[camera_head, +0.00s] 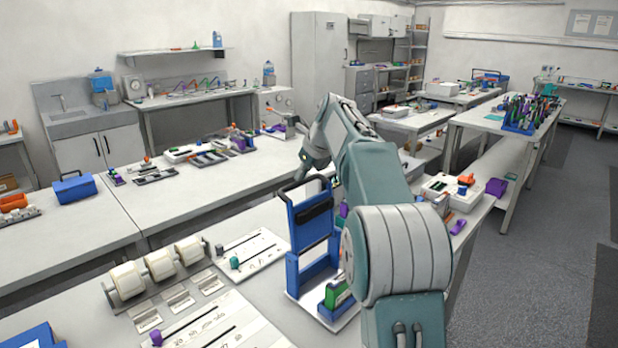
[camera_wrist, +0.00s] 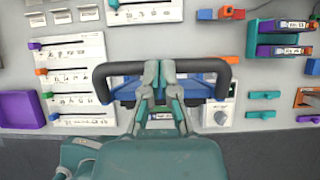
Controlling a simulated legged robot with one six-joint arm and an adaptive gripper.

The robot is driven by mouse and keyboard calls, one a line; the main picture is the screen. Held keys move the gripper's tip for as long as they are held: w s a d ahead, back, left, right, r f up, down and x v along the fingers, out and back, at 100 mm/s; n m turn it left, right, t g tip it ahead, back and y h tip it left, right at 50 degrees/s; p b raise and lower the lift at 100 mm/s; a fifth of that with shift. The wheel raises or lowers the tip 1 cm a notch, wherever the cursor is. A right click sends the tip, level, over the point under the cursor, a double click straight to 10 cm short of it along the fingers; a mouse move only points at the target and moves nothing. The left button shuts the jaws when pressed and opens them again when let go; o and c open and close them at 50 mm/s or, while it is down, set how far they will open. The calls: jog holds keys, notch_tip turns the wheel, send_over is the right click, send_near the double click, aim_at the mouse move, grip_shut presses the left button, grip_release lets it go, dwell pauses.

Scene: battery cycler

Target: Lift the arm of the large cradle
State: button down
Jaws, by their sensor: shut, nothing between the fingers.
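The large cradle stands at the front of the near bench, with a blue base (camera_head: 312,270) and its arm (camera_head: 291,224) standing up, a blue frame with a dark crossbar. In the wrist view the arm shows as a black U-shaped bar (camera_wrist: 120,68) above blue parts (camera_wrist: 199,88). My gripper (camera_wrist: 159,64) is shut and empty. Its fingers overlap the middle of the black bar in that view; I cannot tell whether they touch it. In the head view my gripper (camera_head: 302,180) is near the top of the cradle's arm, its fingertips hard to make out.
A green-and-blue item (camera_head: 337,296) sits at the cradle's foot. White slider panels (camera_head: 250,250) and a rack of cream rollers (camera_head: 160,265) lie to the left. A small white device (camera_wrist: 219,115) stands right of the cradle. The floor (camera_head: 545,260) at right is clear.

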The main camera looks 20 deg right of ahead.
jog(key=w+a+f, duration=0.1)
jog(key=w+f, duration=0.1)
jog(key=w, duration=0.3)
jog(key=shift+w+a+f, duration=0.2)
jog(key=shift+w+a, duration=0.05)
jog(key=shift+a, duration=0.1)
dwell(0.3)
jog(key=v, duration=1.2)
jog(key=shift+f, duration=0.1)
